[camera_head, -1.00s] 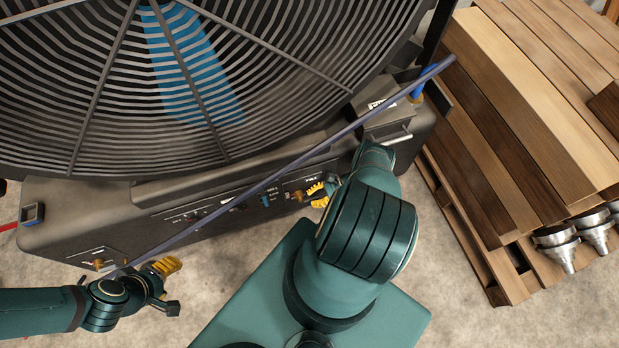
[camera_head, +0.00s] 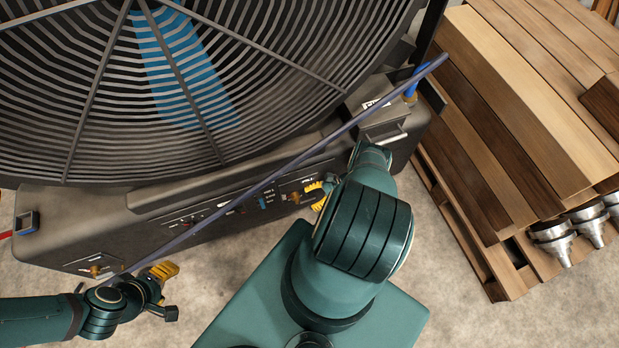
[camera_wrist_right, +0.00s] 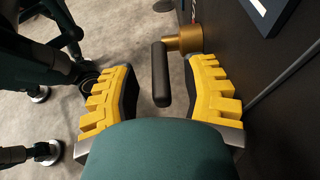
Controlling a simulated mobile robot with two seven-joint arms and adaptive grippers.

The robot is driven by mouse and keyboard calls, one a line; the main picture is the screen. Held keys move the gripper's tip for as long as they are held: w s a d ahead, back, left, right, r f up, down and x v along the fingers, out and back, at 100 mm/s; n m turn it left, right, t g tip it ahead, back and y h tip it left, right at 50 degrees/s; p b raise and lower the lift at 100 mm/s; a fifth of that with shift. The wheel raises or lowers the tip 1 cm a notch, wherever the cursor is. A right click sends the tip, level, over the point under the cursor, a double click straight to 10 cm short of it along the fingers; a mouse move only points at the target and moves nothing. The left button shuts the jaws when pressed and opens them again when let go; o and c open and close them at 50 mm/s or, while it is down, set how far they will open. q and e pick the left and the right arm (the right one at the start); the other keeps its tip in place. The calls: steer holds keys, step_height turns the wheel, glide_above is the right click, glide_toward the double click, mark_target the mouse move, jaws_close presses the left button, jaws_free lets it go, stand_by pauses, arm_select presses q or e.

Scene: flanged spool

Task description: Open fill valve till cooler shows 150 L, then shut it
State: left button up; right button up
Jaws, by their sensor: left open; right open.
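The cooler (camera_head: 110,215) is a dark unit with a large round fan grille across the upper left of the head view. In the right wrist view a brass valve (camera_wrist_right: 186,40) sticks out of its dark panel, with a black lever handle (camera_wrist_right: 160,76). My right gripper (camera_wrist_right: 164,72) is open, with its yellow fingers on either side of the handle and gaps visible on both sides. In the head view my right gripper (camera_head: 316,196) is at the cooler's front panel, partly hidden by my arm. My left gripper (camera_head: 168,290) is open and empty near the lower left panel. No litre reading is legible.
A long dark hose or rod (camera_head: 290,168) crosses diagonally in front of the cooler. A brass fitting (camera_head: 97,270) sits at its lower left. Stacked timber (camera_head: 520,120) and metal funnels (camera_head: 553,240) stand at right.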

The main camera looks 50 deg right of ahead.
steer(key=v, duration=1.1)
stand_by(0.4)
